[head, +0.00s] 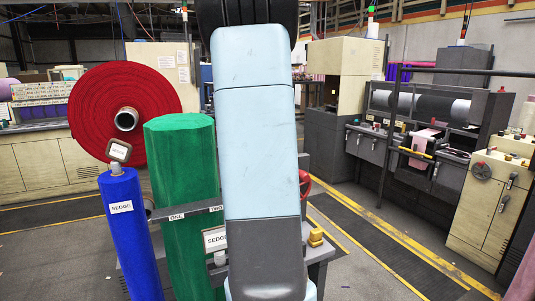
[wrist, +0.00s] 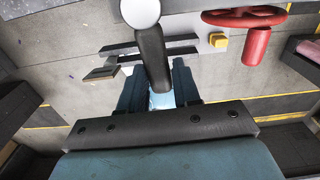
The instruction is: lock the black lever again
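The black lever (wrist: 150,55) shows in the wrist view as a thick dark grip. A round white knob or hub (wrist: 140,12) is at its far end. My gripper (wrist: 161,78) has one dark finger on each side of the lever's near end. The gap between the fingers is about as wide as the lever, and they look closed on it. In the head view my light blue arm fills the middle and hides my gripper and the lever.
A blue roll (head: 130,240) labelled SEDGE and a green roll (head: 185,260) stand left of my arm, by a rail marked ONE and TWO. A red roll (head: 90,110) is behind. A yellow block (wrist: 218,41) and red wheel (wrist: 245,14) lie right of the lever.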

